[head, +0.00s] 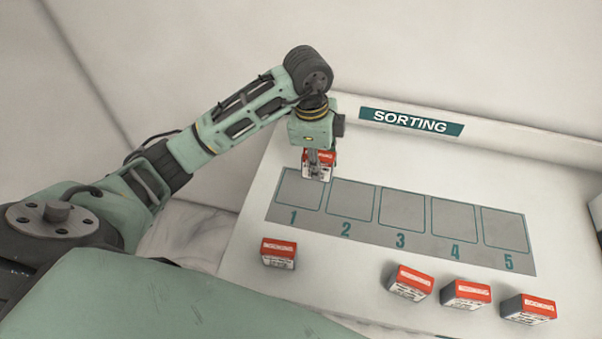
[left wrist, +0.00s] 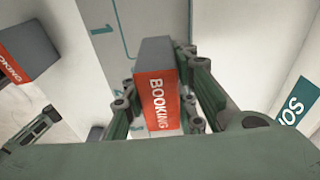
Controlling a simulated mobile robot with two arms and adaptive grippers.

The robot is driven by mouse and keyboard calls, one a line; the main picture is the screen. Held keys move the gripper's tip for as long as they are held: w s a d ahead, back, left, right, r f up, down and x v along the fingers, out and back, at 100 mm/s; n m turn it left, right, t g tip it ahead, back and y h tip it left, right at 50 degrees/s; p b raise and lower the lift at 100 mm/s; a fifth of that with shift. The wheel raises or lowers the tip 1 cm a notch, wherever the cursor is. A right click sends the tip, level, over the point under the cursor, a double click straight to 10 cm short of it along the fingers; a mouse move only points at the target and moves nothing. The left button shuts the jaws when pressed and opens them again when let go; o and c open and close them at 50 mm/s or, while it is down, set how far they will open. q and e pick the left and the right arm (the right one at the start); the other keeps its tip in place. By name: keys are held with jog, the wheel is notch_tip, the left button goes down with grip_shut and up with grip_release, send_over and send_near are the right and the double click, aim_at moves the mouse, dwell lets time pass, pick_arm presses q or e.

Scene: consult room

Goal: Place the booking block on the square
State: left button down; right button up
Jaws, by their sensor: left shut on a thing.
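My left gripper (head: 316,172) is shut on a booking block (head: 319,157), a grey block with a red BOOKING label. In the left wrist view the booking block (left wrist: 157,90) stands between the gripper's fingers (left wrist: 158,112). In the head view the held block shows at the upper edge of square 1 (head: 299,192), the leftmost of a row of outlined squares on a grey strip (head: 349,228). The fingers hide part of the block. I cannot tell whether it touches the surface. My right gripper is not in view.
Several red-topped blocks stand in front of the strip: one at left (head: 278,253), others at right (head: 409,282) (head: 466,294) (head: 528,308). A second BOOKING block (left wrist: 26,50) shows in the left wrist view. A SORTING sign (head: 411,121) is behind. The numbered squares look empty.

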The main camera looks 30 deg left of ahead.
pick_arm(q)
jog(key=a+f, duration=0.1)
jog(key=s+a+f, duration=0.1)
jog(key=a, duration=0.1)
jog(key=shift+s+a+p, duration=0.15)
jog(key=shift+a+p, duration=0.1)
jog(key=shift+p, duration=0.1)
notch_tip(320, 180, down, 4)
jog(key=shift+r+p, duration=0.1)
jog(key=shift+p, duration=0.55)
jog(key=shift+f, duration=0.3)
jog(key=shift+f, duration=0.2)
jog(key=c, duration=1.4)
grip_release()
jog(key=shift+r, duration=0.1)
